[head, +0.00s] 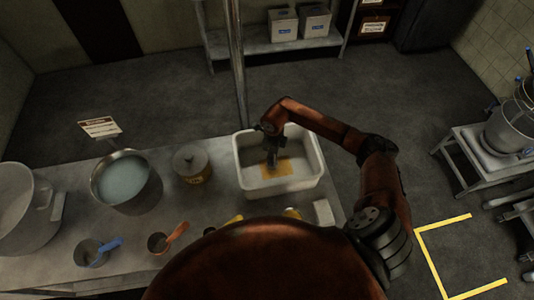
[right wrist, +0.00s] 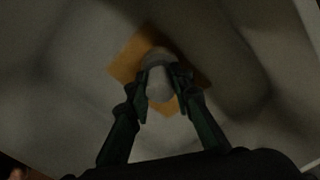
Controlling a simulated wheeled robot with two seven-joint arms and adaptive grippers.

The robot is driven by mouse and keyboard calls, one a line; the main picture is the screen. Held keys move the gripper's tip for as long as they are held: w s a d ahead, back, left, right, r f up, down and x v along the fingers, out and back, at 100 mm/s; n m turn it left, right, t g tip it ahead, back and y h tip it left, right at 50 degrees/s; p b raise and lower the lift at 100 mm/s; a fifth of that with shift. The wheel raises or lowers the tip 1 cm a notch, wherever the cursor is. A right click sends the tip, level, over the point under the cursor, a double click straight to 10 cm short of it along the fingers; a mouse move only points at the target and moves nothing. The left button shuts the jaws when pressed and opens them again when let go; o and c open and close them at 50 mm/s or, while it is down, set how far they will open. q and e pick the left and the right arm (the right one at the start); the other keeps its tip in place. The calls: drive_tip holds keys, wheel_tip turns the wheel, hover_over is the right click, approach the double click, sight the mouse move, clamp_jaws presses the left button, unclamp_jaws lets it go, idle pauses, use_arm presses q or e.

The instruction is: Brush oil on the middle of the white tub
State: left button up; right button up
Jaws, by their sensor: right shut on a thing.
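The white tub (head: 315,172) stands on the right part of the worktable. A yellow-orange patch (head: 283,168) shows on the middle of its floor, and also in the right wrist view (right wrist: 130,57). My right gripper (head: 272,158) reaches down into the tub above this patch. In the right wrist view its two fingers (right wrist: 160,82) are shut on a pale rounded thing (right wrist: 158,85), likely the brush. The gripper hides most of that thing, and I cannot tell whether its tip touches the floor. My left gripper is not in view.
On the worktable (head: 215,215) are a lidded pot (head: 190,163) left of the tub, a large pot of pale liquid (head: 125,180), a blue-handled scoop (head: 97,250) and an orange-handled cup (head: 167,239). A small white block (head: 323,212) sits by the tub's near right corner. A metal post (head: 237,70) rises behind.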

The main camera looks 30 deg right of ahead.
drive_tip(key=shift+w+a, duration=0.3)
drive_tip(key=shift+a, duration=0.6)
drive_tip(key=shift+w+a+r, duration=0.1)
drive_tip(key=shift+a+r, duration=0.1)
drive_tip(key=shift+r, duration=0.05)
drive_tip(key=shift+d+r+p, duration=0.15)
drive_tip(key=shift+r+p, duration=0.3)
drive_tip(key=shift+r, duration=0.4)
drive_tip(key=shift+r+p, duration=0.45)
drive_tip(key=shift+r, duration=0.25)
drive_tip(key=shift+r+p, duration=0.35)
drive_tip(key=shift+r, duration=0.35)
drive_tip(key=shift+r+p, duration=0.75)
drive_tip(key=shift+r, duration=0.8)
